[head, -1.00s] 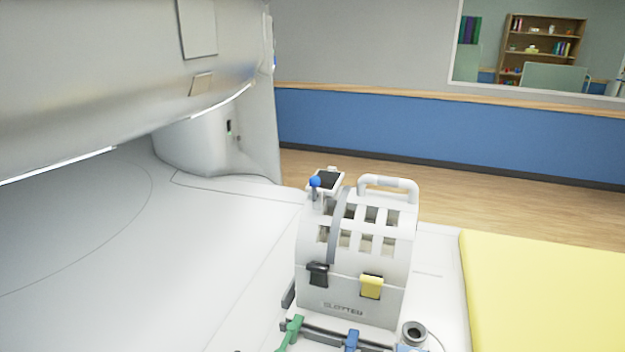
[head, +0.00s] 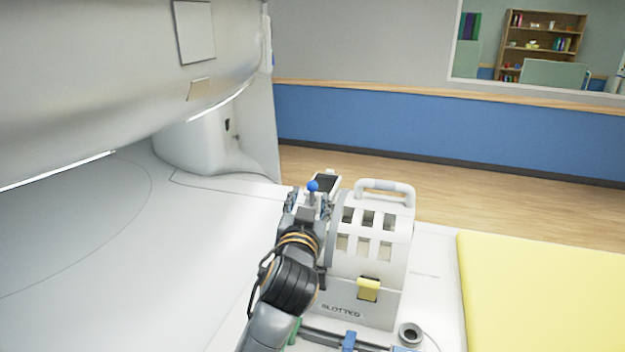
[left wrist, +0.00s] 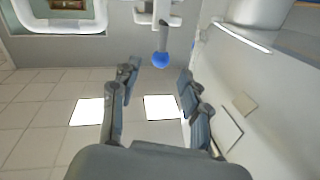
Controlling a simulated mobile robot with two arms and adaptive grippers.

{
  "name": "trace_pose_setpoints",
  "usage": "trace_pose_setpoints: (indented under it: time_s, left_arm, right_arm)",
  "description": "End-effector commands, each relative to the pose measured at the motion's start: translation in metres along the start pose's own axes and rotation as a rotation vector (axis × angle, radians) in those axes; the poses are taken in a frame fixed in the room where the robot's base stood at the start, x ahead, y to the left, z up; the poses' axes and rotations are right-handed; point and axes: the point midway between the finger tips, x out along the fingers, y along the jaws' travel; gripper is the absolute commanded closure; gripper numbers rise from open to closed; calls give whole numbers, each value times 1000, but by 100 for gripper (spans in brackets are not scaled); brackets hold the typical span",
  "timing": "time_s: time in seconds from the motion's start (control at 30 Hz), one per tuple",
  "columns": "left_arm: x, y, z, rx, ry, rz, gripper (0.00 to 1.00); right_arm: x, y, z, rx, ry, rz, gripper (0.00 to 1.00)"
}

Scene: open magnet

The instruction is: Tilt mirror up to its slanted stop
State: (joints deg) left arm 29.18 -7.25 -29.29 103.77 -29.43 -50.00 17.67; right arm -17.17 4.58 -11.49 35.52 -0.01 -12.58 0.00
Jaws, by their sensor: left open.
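The mirror (head: 327,182) is a small dark plate in a pale frame on top of the white slotted housing (head: 374,285). A blue ball knob (head: 313,186) on a short pale stem stands beside it. My left gripper (head: 308,199) is open at the knob, one finger on each side in the head view. In the left wrist view the blue knob (left wrist: 160,59) sits just beyond the gap between the open fingertips (left wrist: 157,75), with no clear contact. The arm hides the housing's left side, and the mirror's exact tilt is hard to tell. My right gripper is out of view.
A carry handle (head: 384,186) rises from the housing, right of the mirror. The large white scanner body (head: 110,70) overhangs the left. A yellow pad (head: 545,295) lies to the right. A green part, a blue clip (head: 349,341) and a round socket (head: 410,334) are in front.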

Motion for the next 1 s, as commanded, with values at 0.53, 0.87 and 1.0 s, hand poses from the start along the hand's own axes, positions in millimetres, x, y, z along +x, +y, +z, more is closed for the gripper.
trace_pose_setpoints:
  time_s: [0.53, 0.87, 1.0]
  left_arm:
    - [64, 0, 0, -1, 0, 0, 54]
    - [65, 0, 0, -1, 0, 0, 60]
    - [65, 0, 0, -1, 0, 0, 89]
  right_arm:
    - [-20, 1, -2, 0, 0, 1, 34]
    - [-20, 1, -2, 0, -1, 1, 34]
    - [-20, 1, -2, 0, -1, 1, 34]
